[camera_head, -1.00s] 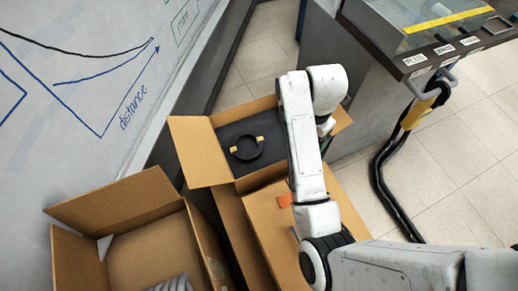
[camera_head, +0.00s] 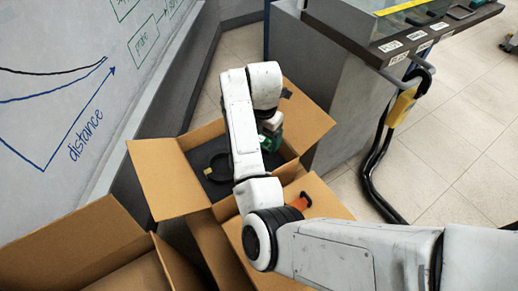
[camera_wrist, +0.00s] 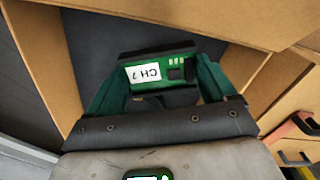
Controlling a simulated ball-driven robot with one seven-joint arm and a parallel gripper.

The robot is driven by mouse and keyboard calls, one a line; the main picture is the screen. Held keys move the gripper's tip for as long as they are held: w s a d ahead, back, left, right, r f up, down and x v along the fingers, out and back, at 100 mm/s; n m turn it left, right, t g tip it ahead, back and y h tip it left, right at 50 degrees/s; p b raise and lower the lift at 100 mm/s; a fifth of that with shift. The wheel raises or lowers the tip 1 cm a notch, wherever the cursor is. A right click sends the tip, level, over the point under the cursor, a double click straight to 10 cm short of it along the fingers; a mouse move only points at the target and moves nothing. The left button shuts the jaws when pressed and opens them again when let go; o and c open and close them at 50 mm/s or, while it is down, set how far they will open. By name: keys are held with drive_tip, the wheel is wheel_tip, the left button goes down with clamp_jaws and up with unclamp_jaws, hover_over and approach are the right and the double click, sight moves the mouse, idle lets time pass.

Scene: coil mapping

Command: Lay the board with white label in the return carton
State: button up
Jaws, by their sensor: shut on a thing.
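The board with white label (camera_wrist: 175,72) is green, and its label reads "CH 7" in the wrist view, upside down. My gripper (camera_wrist: 158,84) is shut on it. In the head view the green gripper end (camera_head: 270,137) is over an open brown carton (camera_head: 165,178) lined with dark foam (camera_wrist: 88,42). The wrist view shows carton walls around the held board. I cannot tell whether the board touches the foam. No mark shows which carton is the return carton.
A black ring (camera_head: 211,166) lies on the foam, partly behind my arm. A second carton (camera_head: 75,240) stands open at lower left. Another carton nearer me holds an orange-handled thing (camera_head: 299,202). A grey cabinet (camera_head: 325,85) stands behind, and a whiteboard (camera_head: 70,80) at left.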

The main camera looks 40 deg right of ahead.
drive_tip(key=w+f, duration=0.1)
drive_tip(key=w+f+b, duration=0.1)
drive_tip(key=shift+d+f, duration=0.15)
drive_tip(key=shift+f, duration=0.2)
wheel_tip(320, 180, down, 3)
drive_tip(key=shift+w+f+b, duration=0.1)
drive_tip(key=shift+b, duration=0.95)
drive_tip(key=o, duration=0.8)
drive_tip(key=shift+o, duration=0.2)
wheel_tip(320, 180, up, 12)
drive_tip(key=p, duration=0.5)
